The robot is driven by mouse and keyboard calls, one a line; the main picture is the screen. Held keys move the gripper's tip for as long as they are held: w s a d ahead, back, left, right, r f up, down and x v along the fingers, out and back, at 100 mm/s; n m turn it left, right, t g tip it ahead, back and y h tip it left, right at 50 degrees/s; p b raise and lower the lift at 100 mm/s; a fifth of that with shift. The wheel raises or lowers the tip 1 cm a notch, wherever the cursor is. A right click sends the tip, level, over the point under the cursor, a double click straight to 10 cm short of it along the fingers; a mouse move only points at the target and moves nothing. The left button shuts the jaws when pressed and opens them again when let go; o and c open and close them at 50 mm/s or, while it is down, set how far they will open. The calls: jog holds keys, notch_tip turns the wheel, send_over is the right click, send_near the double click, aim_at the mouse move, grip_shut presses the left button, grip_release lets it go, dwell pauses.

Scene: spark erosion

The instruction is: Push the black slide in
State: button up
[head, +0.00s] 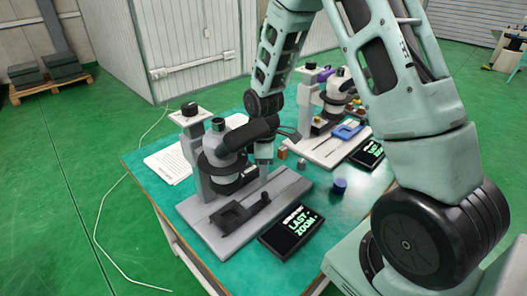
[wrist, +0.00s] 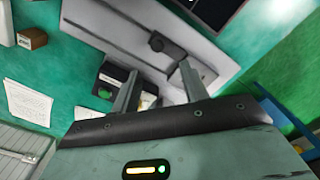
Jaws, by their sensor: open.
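The black slide (head: 234,214) lies on the grey base of the near microscope-like instrument (head: 217,160), towards its front. It has a square opening at one end and a small raised part at the other. A black part that looks like the slide shows in the wrist view (wrist: 174,50), just beyond my fingertips. My gripper (head: 264,158) is beside the instrument's column, partly hidden in the head view. In the wrist view my gripper (wrist: 158,70) is open, its two fingers apart with nothing held between them. I cannot tell whether a finger touches the instrument.
A dark display (head: 291,229) reading "LAST ZOOM" lies right of the base. A second instrument with a blue slide (head: 347,132) stands behind. A blue cylinder (head: 339,187) and small blocks (head: 282,153) stand between them. Paper sheets (head: 170,163) lie at left on the green table (head: 309,188).

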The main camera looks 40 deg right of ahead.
notch_tip(320, 180, up, 7)
jog(key=shift+f, duration=0.15)
dwell(0.6)
